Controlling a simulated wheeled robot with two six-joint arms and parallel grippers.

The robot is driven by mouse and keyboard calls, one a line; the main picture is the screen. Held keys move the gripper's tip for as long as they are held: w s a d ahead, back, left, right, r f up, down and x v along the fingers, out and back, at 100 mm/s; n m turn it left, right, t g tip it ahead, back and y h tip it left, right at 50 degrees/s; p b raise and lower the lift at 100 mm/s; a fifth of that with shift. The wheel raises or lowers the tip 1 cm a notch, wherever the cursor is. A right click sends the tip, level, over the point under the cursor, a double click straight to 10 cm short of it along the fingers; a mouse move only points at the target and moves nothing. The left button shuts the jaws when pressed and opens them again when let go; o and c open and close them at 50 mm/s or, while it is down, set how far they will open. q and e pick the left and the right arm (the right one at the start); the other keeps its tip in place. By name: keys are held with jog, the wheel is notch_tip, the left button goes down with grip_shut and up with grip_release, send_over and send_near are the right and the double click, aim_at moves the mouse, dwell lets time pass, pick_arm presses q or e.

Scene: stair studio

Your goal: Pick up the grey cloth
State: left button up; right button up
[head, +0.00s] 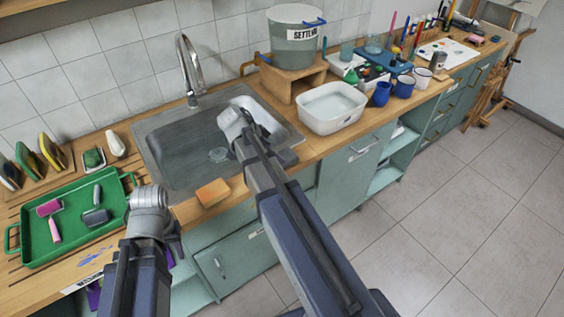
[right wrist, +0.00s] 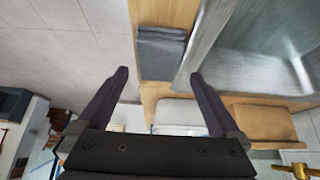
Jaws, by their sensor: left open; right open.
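The grey cloth (right wrist: 162,52) lies folded on the wooden counter between the sink and the counter's front edge. In the head view part of the cloth (head: 286,158) shows beside my right arm, which hides the rest. My right gripper (right wrist: 158,74) is open and empty, its two fingers apart, with the cloth beyond the fingertips. My right arm covers this gripper in the head view. My left gripper (head: 152,212) is at the counter's front edge, right of the green tray and away from the cloth; its fingers do not show clearly.
The steel sink (head: 185,150) is behind the cloth. A white basin (head: 332,112) stands to the cloth's right, beside a wooden riser (head: 277,84). An orange sponge (head: 212,192) lies at the front edge. A green tray (head: 70,250) with rollers is at left. Floor at right is clear.

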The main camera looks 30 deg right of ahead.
jog(key=b+x, duration=0.4)
jog(key=x, duration=0.1)
jog(key=shift+s+d, duration=0.1)
jog(key=c, duration=1.2)
jog(key=shift+r, duration=0.15)
notch_tip(320, 180, up, 10)
jog(key=p, duration=1)
jog(key=o, duration=0.7)
jog(key=c, duration=0.5)
